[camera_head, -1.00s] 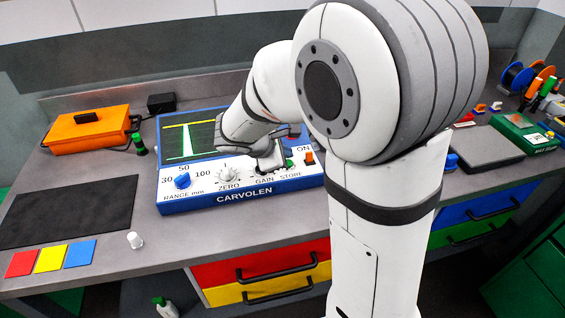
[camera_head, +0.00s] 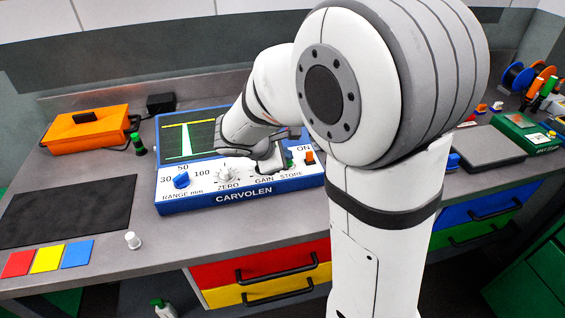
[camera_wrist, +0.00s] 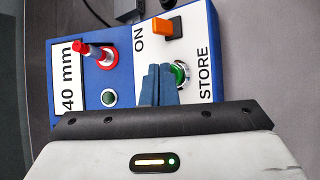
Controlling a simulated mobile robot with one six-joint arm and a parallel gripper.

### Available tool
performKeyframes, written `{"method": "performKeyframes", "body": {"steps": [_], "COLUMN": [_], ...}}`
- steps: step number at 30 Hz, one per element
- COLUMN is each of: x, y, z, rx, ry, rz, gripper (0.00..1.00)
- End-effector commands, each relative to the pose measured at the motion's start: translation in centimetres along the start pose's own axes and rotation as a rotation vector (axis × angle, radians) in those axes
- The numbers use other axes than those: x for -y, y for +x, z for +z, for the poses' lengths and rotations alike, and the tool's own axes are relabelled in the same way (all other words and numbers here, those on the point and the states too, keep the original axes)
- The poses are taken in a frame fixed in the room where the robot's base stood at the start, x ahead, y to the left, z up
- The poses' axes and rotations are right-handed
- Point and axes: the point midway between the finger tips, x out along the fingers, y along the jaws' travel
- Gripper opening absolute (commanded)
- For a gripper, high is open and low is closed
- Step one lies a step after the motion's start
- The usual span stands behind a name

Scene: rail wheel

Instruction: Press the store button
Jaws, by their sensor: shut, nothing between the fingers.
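The store button is a round green button in a bright metal ring (camera_wrist: 181,72) on the white panel, beside the word STORE in the wrist view. The button sits on the blue CARVOLEN console (camera_head: 240,197). In the wrist view my gripper (camera_wrist: 160,69) is shut and empty, its blue-grey fingertips just left of the button and overlapping its left edge. I cannot tell whether they touch the button or panel.
An orange switch (camera_wrist: 167,28) marked ON sits near the button. The zero knob (camera_head: 228,173) and blue range knob (camera_head: 181,180) lie left of my gripper.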

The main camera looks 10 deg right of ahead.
Motion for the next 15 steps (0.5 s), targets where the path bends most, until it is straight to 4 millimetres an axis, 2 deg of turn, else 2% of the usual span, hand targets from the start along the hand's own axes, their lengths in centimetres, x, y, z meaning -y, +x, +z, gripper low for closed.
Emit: {"method": "performKeyframes", "body": {"steps": [15], "x": [0.37], "y": [0.49], "z": [-0.38], "rx": [0.0], "ry": [0.0], "rz": [0.0], "gripper": [0.0]}}
